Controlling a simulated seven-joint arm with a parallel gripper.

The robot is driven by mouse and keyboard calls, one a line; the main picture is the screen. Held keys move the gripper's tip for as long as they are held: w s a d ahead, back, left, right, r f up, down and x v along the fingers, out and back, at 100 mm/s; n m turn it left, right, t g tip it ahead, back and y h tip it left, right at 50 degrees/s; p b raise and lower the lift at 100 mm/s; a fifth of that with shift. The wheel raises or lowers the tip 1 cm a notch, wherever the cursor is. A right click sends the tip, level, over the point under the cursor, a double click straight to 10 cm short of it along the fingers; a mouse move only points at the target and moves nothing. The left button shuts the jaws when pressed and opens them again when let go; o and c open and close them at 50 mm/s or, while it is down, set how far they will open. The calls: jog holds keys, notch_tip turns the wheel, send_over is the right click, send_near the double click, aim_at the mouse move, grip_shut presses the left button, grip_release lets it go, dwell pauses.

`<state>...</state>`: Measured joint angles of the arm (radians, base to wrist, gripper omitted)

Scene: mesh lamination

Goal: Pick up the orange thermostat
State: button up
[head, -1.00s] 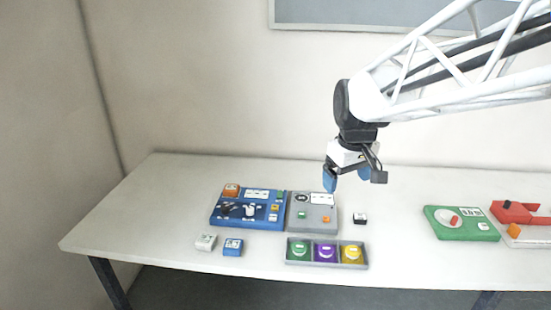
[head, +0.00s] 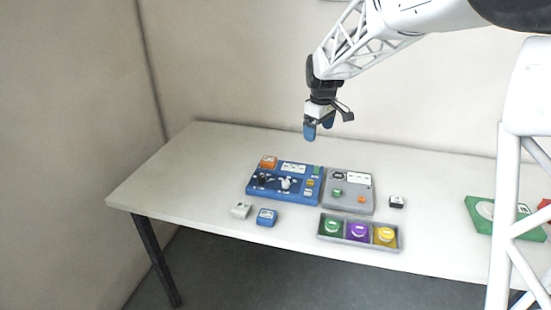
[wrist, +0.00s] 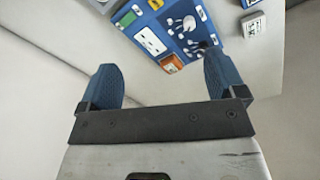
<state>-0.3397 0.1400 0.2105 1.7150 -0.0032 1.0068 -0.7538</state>
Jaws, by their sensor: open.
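An orange block with a pale label, which looks like the thermostat (head: 268,162), sits on the far left corner of the blue board (head: 255,186). The orange block also shows in the wrist view (wrist: 171,64), at the edge of the blue board between and beyond my fingers. My gripper (head: 328,122) is in the air, above and behind the boards, to the right of the orange block and apart from it. Its blue fingers are spread and empty, as the wrist view (wrist: 162,75) also shows.
A grey board (head: 349,200) adjoins the blue board's right side. A tray (head: 330,241) with green, purple and yellow round pieces lies in front. Loose white (head: 241,210), blue (head: 267,217) and black-and-white (head: 396,202) blocks lie nearby. A green board (head: 480,222) is at right. The table's left is bare.

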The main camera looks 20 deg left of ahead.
jog(key=w+a+f+n, duration=0.3)
jog(key=w+a+f, duration=0.4)
jog(key=a, duration=0.3)
jog(key=n, duration=0.2)
send_over(269, 159)
jog(key=shift+g, duration=0.4)
notch_tip(269, 159, down, 7)
jog(key=shift+a+f, duration=0.1)
jog(key=shift+f, duration=1.25)
jog(key=shift+f, duration=0.1)
jog(key=shift+s+f, duration=0.1)
jog(key=shift+f, duration=2.45)
